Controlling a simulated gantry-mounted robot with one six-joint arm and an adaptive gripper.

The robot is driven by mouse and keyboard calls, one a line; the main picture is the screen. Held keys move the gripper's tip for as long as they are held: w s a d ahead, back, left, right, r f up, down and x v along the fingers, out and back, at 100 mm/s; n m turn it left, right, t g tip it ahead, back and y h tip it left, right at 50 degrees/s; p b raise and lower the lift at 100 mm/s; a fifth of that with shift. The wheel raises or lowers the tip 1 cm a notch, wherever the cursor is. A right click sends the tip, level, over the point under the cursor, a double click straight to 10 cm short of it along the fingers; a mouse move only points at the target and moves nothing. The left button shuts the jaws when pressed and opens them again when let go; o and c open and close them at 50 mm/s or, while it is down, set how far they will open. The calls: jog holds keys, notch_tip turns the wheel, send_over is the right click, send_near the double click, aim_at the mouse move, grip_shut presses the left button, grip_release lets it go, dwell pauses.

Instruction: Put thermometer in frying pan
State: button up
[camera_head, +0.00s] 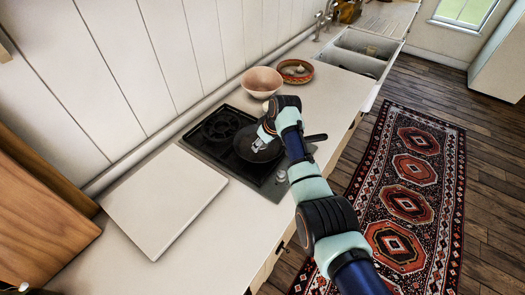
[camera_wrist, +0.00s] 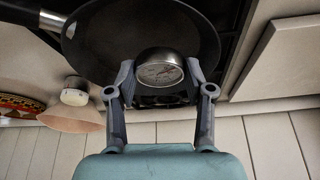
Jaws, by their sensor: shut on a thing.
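The thermometer (camera_wrist: 160,72), a round metal dial, is held between the two fingertips of my gripper (camera_wrist: 160,80) in the wrist view. The dark frying pan (camera_wrist: 110,32) lies behind the thermometer in that view, its handle pointing to the upper left. In the head view the frying pan (camera_head: 246,151) sits on the black stove, its handle to the right. My gripper (camera_head: 262,144) is over the pan there, and the thermometer cannot be made out. I cannot tell whether the thermometer touches the pan.
The stove (camera_head: 215,140) is set in a pale counter. A pink bowl (camera_head: 262,82) and a patterned bowl (camera_head: 295,71) stand beyond it. A white board (camera_head: 165,200) lies on the near side. A sink (camera_head: 365,45) is farther back, and the wall runs along the left.

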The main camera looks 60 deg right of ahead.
aim_at(262, 156)
jog(key=shift+f+b, duration=0.4)
jog(key=shift+f, duration=1.6)
jog(key=shift+f, duration=0.1)
jog(key=shift+f, duration=0.15)
jog(key=o, duration=0.9)
jog(key=shift+r, duration=0.35)
jog(key=p+v, duration=0.3)
jog(key=v, duration=0.9)
jog(key=shift+f, duration=0.1)
